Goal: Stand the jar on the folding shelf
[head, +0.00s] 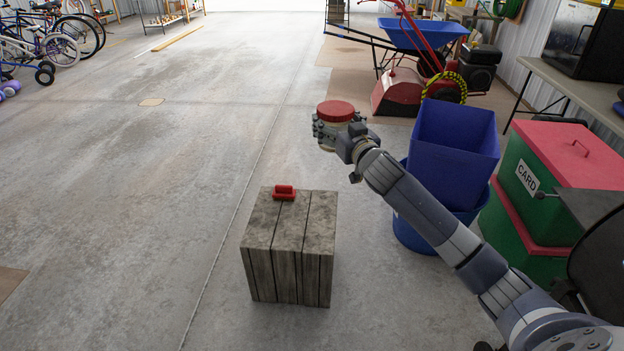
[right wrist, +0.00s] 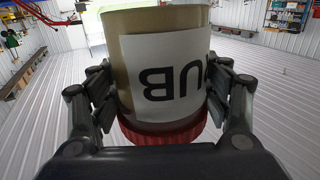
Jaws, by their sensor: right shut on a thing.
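The jar (head: 336,111) has a red lid, which faces up in the head view. In the right wrist view the jar (right wrist: 165,70) shows a tan body, a white label with dark letters and the red lid rim. My right gripper (head: 335,132) is shut around the jar's sides and holds it in the air, beyond and above a wooden crate. Its fingers flank the jar in the right wrist view. I cannot surely identify the folding shelf; a dark grey flat panel (head: 594,206) shows at the right edge, partly cut off. My left gripper is out of view.
The slatted wooden crate (head: 289,250) has a small red object (head: 284,192) on top. Blue bins (head: 455,150), green boxes with red lids (head: 550,185) and a workbench (head: 570,88) line the right.

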